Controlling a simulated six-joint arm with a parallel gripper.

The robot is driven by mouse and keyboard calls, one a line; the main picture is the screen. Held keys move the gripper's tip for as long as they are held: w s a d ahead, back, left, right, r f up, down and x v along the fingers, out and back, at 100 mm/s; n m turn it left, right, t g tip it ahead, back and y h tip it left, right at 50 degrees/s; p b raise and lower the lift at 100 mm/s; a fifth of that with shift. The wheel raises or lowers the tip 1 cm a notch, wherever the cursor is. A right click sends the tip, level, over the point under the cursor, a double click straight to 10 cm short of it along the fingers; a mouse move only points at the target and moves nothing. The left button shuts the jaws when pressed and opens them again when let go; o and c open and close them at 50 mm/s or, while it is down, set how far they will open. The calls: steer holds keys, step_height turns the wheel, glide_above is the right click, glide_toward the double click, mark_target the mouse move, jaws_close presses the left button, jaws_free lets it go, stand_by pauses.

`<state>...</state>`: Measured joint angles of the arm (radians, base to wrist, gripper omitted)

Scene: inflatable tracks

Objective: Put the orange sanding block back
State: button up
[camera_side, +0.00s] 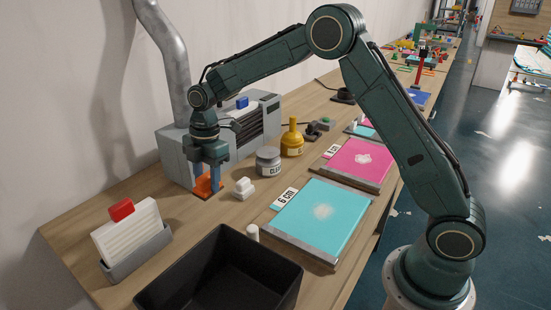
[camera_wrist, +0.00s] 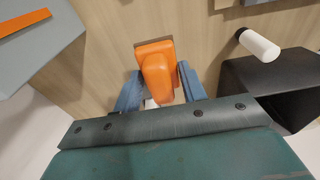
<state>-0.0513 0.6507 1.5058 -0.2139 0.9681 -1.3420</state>
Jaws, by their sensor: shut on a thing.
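The orange sanding block (camera_side: 207,187) is at my gripper in the side view, just in front of the grey machine. My gripper (camera_side: 209,172) points down and is shut on it. In the wrist view the orange block (camera_wrist: 155,62) sits between the two blue fingers of my gripper (camera_wrist: 158,88). One end of the block sticks out beyond the fingers. The block is low at the wooden bench; I cannot tell whether it touches it.
The grey machine (camera_side: 176,150) stands close behind my gripper. A white block (camera_side: 243,187), grey jar (camera_side: 268,162) and yellow bottle (camera_side: 292,140) stand to the right. A black bin (camera_side: 215,250) and a grey holder with white sheets (camera_side: 128,235) are nearer the camera. A teal panel (camera_side: 335,205) lies at right.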

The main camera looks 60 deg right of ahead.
mark_target(209, 194)
step_height(209, 194, down, 5)
stand_by(0.3)
steer(key=shift+f, duration=2.1)
steer(key=shift+f, duration=0.15)
steer(key=o, duration=1)
steer(key=r, duration=0.4)
steer(key=d+r, duration=0.1)
steer(key=r, duration=0.7)
steer(key=shift+d, duration=0.25)
steer(key=shift+r, duration=0.15)
